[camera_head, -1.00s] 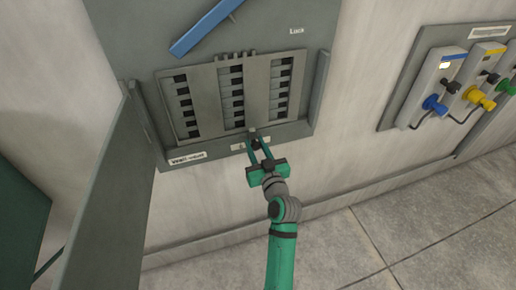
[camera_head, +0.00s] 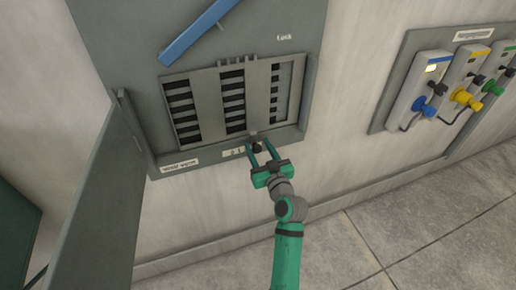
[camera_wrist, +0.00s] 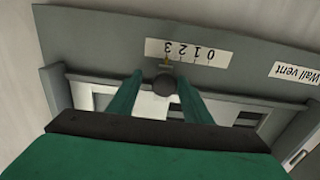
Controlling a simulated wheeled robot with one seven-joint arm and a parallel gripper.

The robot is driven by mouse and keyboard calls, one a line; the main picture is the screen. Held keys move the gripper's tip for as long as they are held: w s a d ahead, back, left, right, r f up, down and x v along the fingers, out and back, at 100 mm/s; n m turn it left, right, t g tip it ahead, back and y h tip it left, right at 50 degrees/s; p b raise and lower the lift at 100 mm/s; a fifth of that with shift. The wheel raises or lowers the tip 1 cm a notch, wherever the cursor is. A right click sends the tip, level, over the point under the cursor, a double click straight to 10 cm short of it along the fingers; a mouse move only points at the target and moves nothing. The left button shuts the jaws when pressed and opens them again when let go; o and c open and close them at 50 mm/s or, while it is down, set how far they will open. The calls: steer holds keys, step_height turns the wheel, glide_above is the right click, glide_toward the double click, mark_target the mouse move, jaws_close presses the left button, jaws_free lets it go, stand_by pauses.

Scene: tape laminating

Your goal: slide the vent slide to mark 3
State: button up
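The vent slide (camera_head: 205,103) is a grey slatted panel on the wall vent, with dark openings showing between its bars. Its round dark knob (camera_wrist: 165,86) sits between the two green fingers of my gripper (camera_wrist: 160,84). The fingers are apart; in the wrist view the right one is close against or touching the knob, with a small gap on the left. The white scale (camera_wrist: 187,51) reads 0 to 3, upside down in the wrist view. In the head view my gripper (camera_head: 262,152) is at the vent's lower edge.
A blue bar (camera_head: 199,32) lies slanted above the vent. An open grey door (camera_head: 98,205) hangs at the left. A panel with blue, yellow and green knobs (camera_head: 455,90) is at the right. The floor in front is clear.

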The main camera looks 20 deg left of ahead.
steer(key=shift+s, duration=0.1)
steer(key=v, duration=1)
steer(key=shift+s+d, duration=0.2)
steer(key=shift+d, duration=0.1)
steer(key=s+d+f+m+t+h, duration=0.1)
steer(key=s+d+f+m+h, duration=0.4)
steer(key=s+f, duration=0.35)
steer(key=s+d+f+m+t+h, duration=0.1)
steer(key=s+d+f+m+h, duration=0.35)
steer(key=s+f, duration=0.45)
steer(key=s+d+r+h, duration=0.1)
steer(key=s+d+r, duration=0.1)
steer(key=s, duration=0.5)
steer(key=s+d+r, duration=0.1)
steer(key=s+d, duration=0.2)
steer(key=s, duration=0.4)
steer(key=s+d+r+h, duration=0.1)
steer(key=s+d+r, duration=0.1)
steer(key=s, duration=0.6)
steer(key=shift+d+r+n+h, duration=0.3)
steer(key=shift+d+n+h, duration=0.05)
steer(key=shift+d+n, duration=0.15)
